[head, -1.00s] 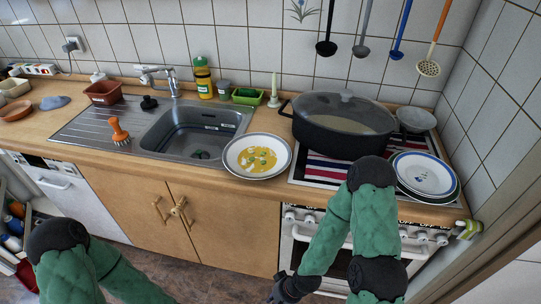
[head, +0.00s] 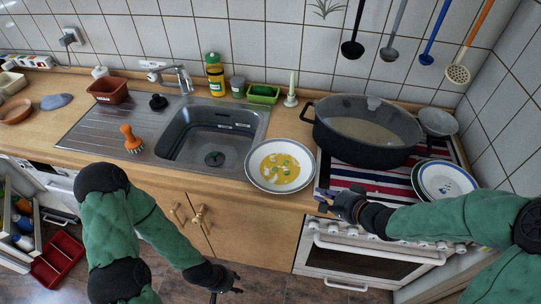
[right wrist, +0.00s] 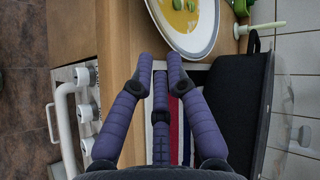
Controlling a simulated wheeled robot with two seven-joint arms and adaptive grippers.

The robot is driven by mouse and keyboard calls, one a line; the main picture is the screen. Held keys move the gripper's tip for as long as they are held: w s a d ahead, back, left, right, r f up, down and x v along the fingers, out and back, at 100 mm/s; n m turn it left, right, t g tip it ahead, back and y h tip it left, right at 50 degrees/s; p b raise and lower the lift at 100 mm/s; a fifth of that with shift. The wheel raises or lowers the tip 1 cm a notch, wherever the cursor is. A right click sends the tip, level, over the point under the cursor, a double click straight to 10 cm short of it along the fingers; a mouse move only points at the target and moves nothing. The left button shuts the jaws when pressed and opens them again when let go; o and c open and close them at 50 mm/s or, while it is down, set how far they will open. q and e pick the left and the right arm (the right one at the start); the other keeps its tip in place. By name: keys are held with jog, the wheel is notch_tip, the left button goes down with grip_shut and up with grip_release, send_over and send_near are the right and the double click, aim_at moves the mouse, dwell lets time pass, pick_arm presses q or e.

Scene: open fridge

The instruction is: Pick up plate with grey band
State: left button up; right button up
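The plate with grey band (head: 252,177) is a white plate with a grey rim and yellow food with green and white pieces. It sits at the counter's front edge, between sink and stove. It also shows at the top of the right wrist view (right wrist: 208,44). My right gripper (head: 327,201) is at the stove's front edge, right of and nearer than the plate, apart from it. In the right wrist view its fingers (right wrist: 160,62) point towards the plate, tips apart and empty. My left gripper (head: 230,294) hangs low before the cupboard, fingers spread and empty.
A large dark pot (head: 365,145) stands on the striped cloth (head: 378,180) on the stove, behind my right gripper. Stacked blue-rimmed plates (head: 447,180) lie right of it. The sink (head: 205,140) is left of the plate, and a candle holder (head: 291,97) stands behind it.

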aim_at(301, 186)
jog(key=shift+w+a, duration=0.25)
jog(key=shift+w, duration=0.1)
jog(key=shift+w+a+f+b, duration=0.1)
jog(key=shift+f+b, duration=0.2)
jog(key=shift+b, duration=0.35)
jog(key=b+x, duration=0.1)
jog(key=x, duration=0.2)
jog(key=shift+w+a+f+b, duration=0.1)
jog(key=shift+w+a+b, duration=0.05)
jog(key=shift+w+b, duration=0.2)
jog(key=shift+w+a+f+b, duration=0.15)
jog(key=shift+a+f+b, duration=0.1)
jog(key=shift+b, duration=0.2)
jog(key=b+x, duration=0.1)
jog(key=x, duration=0.1)
jog(key=b+x, duration=0.1)
jog(key=b, duration=0.1)
jog(key=shift+w+a+f, duration=0.1)
jog(key=shift+a+f, duration=0.1)
jog(key=shift+a, duration=0.25)
jog(key=shift+w+a+f, duration=0.1)
jog(key=shift+w, duration=0.2)
grip_shut()
